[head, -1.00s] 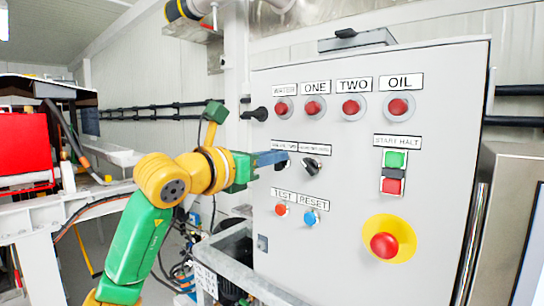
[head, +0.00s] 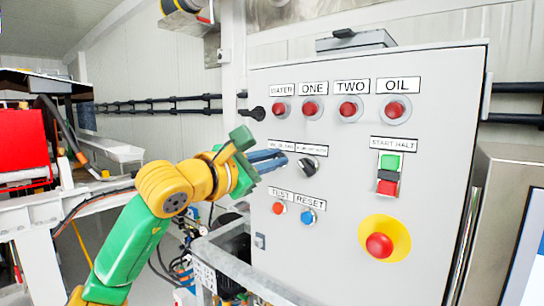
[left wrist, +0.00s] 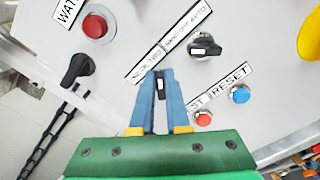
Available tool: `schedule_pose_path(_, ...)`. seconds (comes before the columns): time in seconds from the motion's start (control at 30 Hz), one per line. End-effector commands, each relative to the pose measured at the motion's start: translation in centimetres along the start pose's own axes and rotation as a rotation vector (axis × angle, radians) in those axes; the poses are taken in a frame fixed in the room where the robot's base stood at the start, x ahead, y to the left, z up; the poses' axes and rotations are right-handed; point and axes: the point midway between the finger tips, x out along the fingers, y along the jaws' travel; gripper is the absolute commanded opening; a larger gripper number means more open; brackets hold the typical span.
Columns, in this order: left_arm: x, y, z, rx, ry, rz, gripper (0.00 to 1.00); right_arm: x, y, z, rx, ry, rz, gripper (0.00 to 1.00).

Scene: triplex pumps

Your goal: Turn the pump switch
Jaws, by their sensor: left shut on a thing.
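My left gripper (head: 283,161) reaches from the left to the grey panel, with its blue fingers at the left rotary switch. In the left wrist view the fingers (left wrist: 161,80) are closed on the small black left switch knob (left wrist: 160,90), one finger on each side. This knob sits under a label that I read only partly. In the head view the fingers hide it. A second black switch (head: 309,165) sits just to its right, clear of the fingers; it also shows in the left wrist view (left wrist: 204,47). My right gripper is not in view.
Red lamps or buttons (head: 349,109) line the panel's (head: 340,220) top. Test (head: 278,208) and reset (head: 307,216) buttons lie below the switches. A red emergency button (head: 379,245) is lower right. A black handle (head: 254,114) juts from the panel's left edge.

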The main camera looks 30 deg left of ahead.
Motion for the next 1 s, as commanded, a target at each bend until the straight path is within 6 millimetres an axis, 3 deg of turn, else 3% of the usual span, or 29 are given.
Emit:
schedule_pose_path(0.73,-0.03,-0.04,0.07,0.087,-0.002,0.003,0.0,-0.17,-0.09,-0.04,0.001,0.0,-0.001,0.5)
schedule_pose_path(0.77,-0.03,-0.04,0.07,0.087,-0.002,0.003,0.19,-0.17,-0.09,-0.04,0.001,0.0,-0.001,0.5)
schedule_pose_path(0.87,-0.03,-0.05,0.05,0.087,-0.002,0.002,0.44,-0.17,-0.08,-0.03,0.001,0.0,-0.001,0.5)
schedule_pose_path(1.0,-0.02,-0.07,0.04,0.087,-0.001,0.001,0.44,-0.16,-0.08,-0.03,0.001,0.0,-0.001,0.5)
